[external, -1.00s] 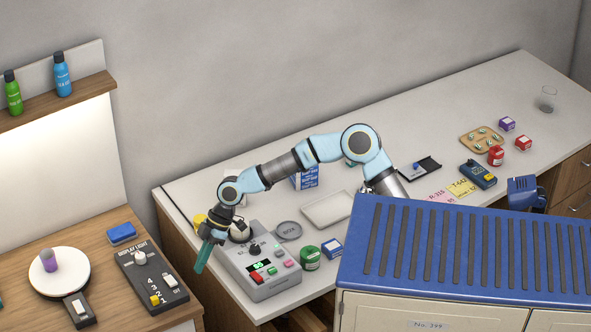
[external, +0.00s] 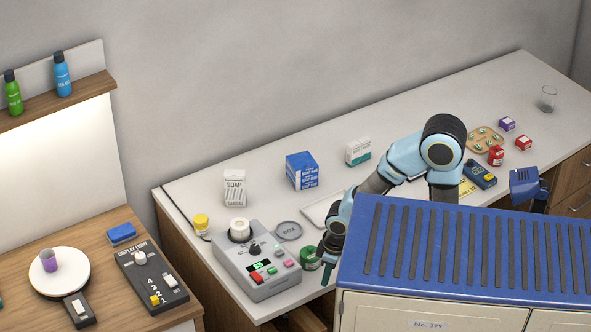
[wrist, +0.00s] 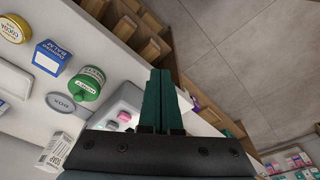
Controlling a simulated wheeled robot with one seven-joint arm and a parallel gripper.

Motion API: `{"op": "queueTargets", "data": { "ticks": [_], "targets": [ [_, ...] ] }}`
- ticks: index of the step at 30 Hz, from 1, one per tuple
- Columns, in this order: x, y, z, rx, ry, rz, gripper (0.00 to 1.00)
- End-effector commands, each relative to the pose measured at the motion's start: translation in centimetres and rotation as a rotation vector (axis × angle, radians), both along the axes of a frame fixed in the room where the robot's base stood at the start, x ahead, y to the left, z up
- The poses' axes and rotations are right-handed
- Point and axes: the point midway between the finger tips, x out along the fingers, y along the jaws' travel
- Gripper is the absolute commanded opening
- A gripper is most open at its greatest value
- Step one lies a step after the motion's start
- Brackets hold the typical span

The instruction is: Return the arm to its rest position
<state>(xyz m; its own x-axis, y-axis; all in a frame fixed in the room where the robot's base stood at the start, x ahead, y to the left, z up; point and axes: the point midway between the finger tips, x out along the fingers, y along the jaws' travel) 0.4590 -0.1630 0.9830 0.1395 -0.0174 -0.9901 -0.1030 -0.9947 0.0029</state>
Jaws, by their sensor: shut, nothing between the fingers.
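My arm reaches from behind the blue-topped cabinet, folded in close to it. In the external view my gripper (external: 328,264) hangs at the counter's front edge, right of the grey control box and beside the green jar (external: 309,258). In the wrist view the two dark green fingers of my gripper (wrist: 165,72) lie side by side, shut, with nothing between them. The green jar (wrist: 88,83) shows left of the fingers there, apart from them.
The blue-topped cabinet (external: 470,215) stands just right of my gripper. The grey control box (external: 262,270), soap box (external: 235,187), blue boxes (external: 302,170) and white tray (external: 316,211) stand on the counter. Tiled floor (wrist: 240,50) lies beyond the counter's edge in the wrist view.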

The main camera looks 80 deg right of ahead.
Motion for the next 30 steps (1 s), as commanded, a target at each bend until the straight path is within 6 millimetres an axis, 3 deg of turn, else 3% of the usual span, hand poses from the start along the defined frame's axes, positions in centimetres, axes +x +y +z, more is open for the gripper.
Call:
{"op": "queueTargets", "data": {
  "ticks": [1, 12, 15, 30],
  "targets": [
    [0.0, 0.0, 2.0, 0.000, 0.002, 0.001, 0.00],
    [0.1, 0.0, 10.4, 0.000, 0.002, 0.003, 0.00],
    [0.1, 0.0, 11.8, 0.000, 0.002, 0.003, 0.00],
    [0.1, 0.0, 12.4, 0.000, 0.002, 0.003, 0.00]
  ]
}}
